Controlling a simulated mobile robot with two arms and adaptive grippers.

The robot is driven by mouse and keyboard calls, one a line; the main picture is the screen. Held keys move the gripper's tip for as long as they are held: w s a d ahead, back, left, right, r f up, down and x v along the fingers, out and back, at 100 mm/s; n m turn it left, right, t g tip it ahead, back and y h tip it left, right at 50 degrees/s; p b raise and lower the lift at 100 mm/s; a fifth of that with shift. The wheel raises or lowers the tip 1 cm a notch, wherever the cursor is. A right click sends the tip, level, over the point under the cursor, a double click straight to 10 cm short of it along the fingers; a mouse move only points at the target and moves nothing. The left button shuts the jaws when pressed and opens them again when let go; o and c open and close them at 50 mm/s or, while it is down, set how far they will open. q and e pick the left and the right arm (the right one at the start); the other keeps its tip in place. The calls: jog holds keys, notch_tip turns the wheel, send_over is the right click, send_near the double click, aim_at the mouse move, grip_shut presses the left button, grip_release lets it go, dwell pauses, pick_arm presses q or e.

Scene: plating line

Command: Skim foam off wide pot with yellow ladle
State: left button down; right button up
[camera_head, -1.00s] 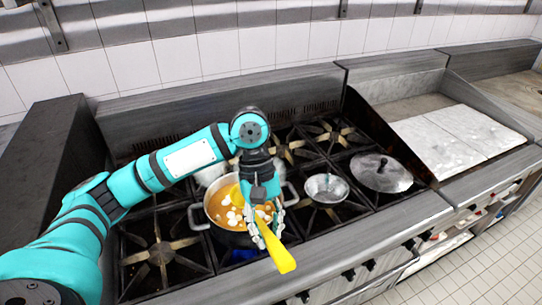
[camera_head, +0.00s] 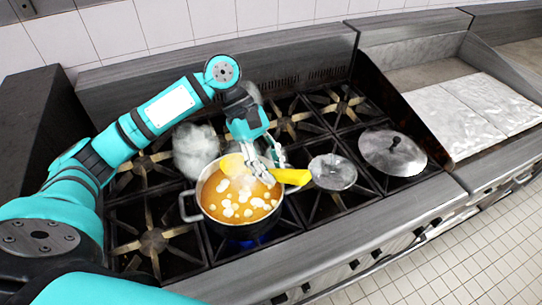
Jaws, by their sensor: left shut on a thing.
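The wide pot (camera_head: 262,230) stands on the stove over a blue flame. It holds orange broth with several white foam patches (camera_head: 229,209) scattered across it. My left gripper (camera_head: 272,170) is shut on the yellow ladle (camera_head: 293,177), above the pot's back right rim. The ladle's handle sticks out to the right, beyond the pot. Its yellow bowl shows at the back left inside the pot, partly blurred by steam; I cannot tell how deep it sits. My right gripper is not in view.
A small metal bowl (camera_head: 333,173) stands right of the pot. A round lid with a black knob (camera_head: 393,153) lies farther right. Front-left burners are bare. A flat griddle (camera_head: 475,115) is at the right.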

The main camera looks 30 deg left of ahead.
pick_arm(q)
jog(key=f, duration=0.2)
jog(key=shift+w+a+f, duration=0.15)
jog(key=shift+w+f, duration=0.05)
jog(key=shift+f, duration=0.15)
notch_tip(320, 180, down, 7)
jog(key=shift+w+r, duration=0.1)
jog(key=shift+f, duration=0.95)
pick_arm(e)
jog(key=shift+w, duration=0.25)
